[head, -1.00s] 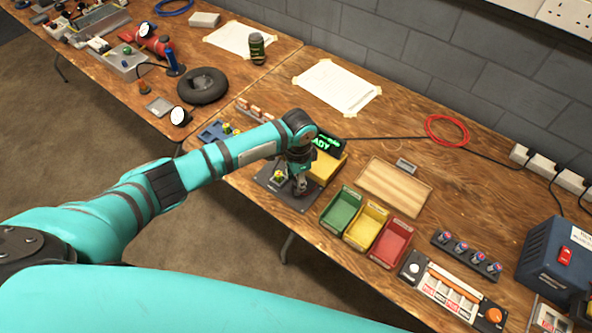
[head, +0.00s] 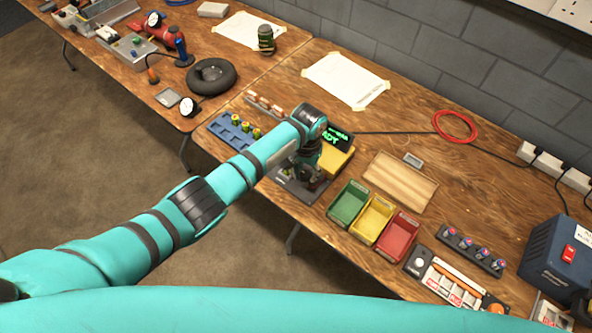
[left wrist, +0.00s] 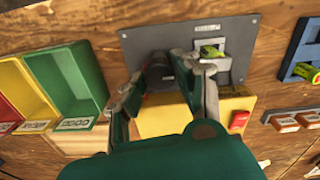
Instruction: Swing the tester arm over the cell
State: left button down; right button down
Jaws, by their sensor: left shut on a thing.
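The tester has a yellow body (head: 336,160) with a lit green display (head: 338,138) and a dark base plate (head: 290,186) in front. In the left wrist view a yellow-green cell (left wrist: 211,51) sits in a light holder on the plate. A dark round post or knob (left wrist: 158,70), seemingly part of the tester arm, stands beside the cell. My left gripper (head: 312,178) is over the plate, its fingers around this dark part, shut on it; it also shows in the left wrist view (left wrist: 168,80). The gripper hides most of the tester arm. My right gripper is out of view.
Green (head: 349,204), yellow (head: 372,219) and red (head: 398,236) bins stand right of the tester. A blue rack (head: 232,131) with cells stands to its left. A wooden board (head: 401,180) lies behind the bins. The bench's front edge is close to the plate.

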aim_at(306, 173)
pick_arm(q)
jog(key=shift+w+n, duration=0.1)
jog(key=shift+n, duration=0.2)
jog(key=c, duration=0.9)
grip_release()
jog(key=shift+c, duration=0.2)
jog(key=shift+r, duration=0.1)
notch_tip(306, 173, up, 12)
